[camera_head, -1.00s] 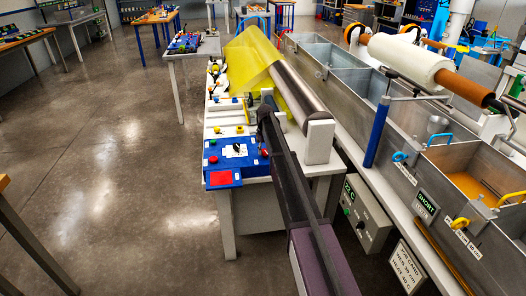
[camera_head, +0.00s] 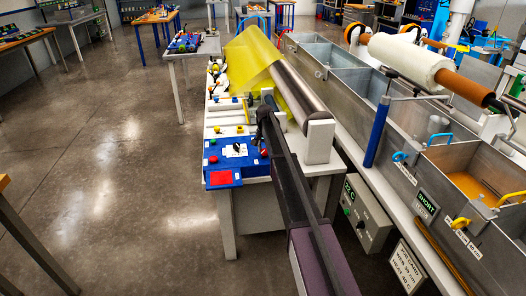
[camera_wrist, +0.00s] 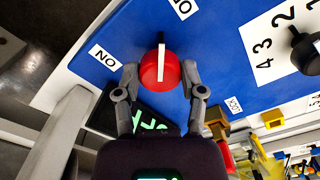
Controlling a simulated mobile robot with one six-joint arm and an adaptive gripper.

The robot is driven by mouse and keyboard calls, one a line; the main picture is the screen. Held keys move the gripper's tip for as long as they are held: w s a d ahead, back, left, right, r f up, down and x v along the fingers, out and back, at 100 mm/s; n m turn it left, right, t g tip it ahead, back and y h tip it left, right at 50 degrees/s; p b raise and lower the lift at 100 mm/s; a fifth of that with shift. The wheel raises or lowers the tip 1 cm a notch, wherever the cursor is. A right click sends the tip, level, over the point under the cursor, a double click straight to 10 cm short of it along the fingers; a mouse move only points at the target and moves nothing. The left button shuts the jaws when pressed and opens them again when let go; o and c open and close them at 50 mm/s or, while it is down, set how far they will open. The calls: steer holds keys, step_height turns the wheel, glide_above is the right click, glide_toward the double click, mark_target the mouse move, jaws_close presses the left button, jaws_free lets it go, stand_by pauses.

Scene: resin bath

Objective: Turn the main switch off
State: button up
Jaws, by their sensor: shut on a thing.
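The main switch is a round red knob (camera_wrist: 160,72) with a white bar across it, set on a blue panel (camera_wrist: 100,25). In the wrist view the bar points nearly straight up the picture. A white label reading ON, upside down, lies left of the knob; another, partly cut off, lies above it. My gripper (camera_wrist: 160,82) has one finger on each side of the red knob and is shut on it. In the head view the blue panel (camera_head: 250,168) lies at the table's near end, and my arm covers part of its right side.
A black dial (camera_wrist: 305,50) with a numbered scale stands right of the knob on the panel. A yellow block (camera_wrist: 272,118) lies near the panel's edge. In the head view a metal roller (camera_head: 300,92) with yellow film stands behind, and metal tanks (camera_head: 352,85) run along the right.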

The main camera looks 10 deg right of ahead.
steer(key=shift+s+m, duration=0.15)
steer(key=shift+m, duration=0.85)
steer(key=shift+a, duration=0.1)
steer(key=o, duration=1.1)
steer(key=shift+o, duration=0.2)
steer(key=shift+r, duration=0.1)
steer(key=shift+s+r+p, duration=0.3)
steer(key=shift+r+p, duration=0.4)
steer(key=shift+p, duration=0.05)
steer(key=s+r+n+p, duration=0.2)
steer(key=s+n, duration=0.1)
steer(key=s, duration=1.2)
steer(key=s+r+n+p, duration=0.2)
steer(key=s+n, duration=0.1)
steer(key=s, duration=1.1)
steer(key=s+r+n+p, duration=0.2)
steer(key=s+n, duration=0.1)
steer(key=s, duration=1.2)
steer(key=shift+s+a+r+p, duration=0.35)
steer(key=shift+r+p, duration=0.05)
